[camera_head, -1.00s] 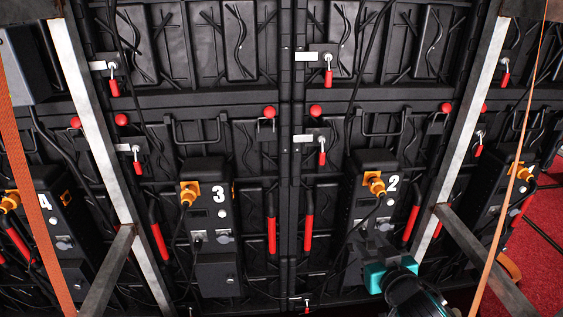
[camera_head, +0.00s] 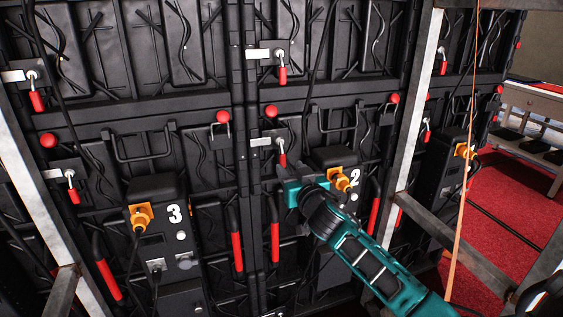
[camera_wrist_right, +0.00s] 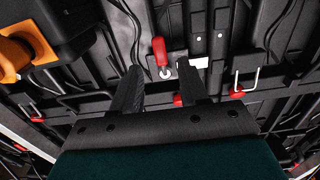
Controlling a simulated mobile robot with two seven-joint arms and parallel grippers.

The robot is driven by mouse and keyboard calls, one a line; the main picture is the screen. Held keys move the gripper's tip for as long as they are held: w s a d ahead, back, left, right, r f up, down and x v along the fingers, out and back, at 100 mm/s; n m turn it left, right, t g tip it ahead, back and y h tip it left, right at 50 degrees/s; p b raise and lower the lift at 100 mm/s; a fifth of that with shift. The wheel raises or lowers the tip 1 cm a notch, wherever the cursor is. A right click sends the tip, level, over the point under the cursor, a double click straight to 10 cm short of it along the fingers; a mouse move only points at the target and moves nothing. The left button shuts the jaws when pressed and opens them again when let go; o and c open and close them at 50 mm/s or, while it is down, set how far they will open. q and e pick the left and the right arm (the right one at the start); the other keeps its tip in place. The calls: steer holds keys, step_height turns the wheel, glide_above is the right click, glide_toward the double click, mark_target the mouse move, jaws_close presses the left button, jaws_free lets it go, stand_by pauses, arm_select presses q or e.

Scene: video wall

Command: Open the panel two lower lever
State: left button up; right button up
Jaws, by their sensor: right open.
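The panel marked 2 (camera_head: 355,180) is right of centre in the head view. On its left edge a lower lever with a short red handle (camera_head: 282,159) hangs from a white latch plate (camera_head: 261,142). My right gripper (camera_head: 281,172) is just below that handle, and its arm comes in from the lower right. In the right wrist view the open, empty fingers (camera_wrist_right: 160,75) point toward the red handle (camera_wrist_right: 160,50), which lies ahead between the fingertips. I cannot tell whether they touch it. My left gripper is out of view.
A similar upper lever (camera_head: 283,74) sits above. An orange plug (camera_head: 345,180) is close to the right of my gripper. Long red levers (camera_head: 275,242) stand below. Metal struts (camera_head: 410,140) frame the panel, with an orange strap (camera_head: 466,150). Red carpet (camera_head: 510,215) lies at right.

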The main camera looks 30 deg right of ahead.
mark_target(283, 160)
steer(key=b+x, duration=0.1)
steer(key=x, duration=0.5)
steer(key=shift+w, duration=0.4)
jaws_close()
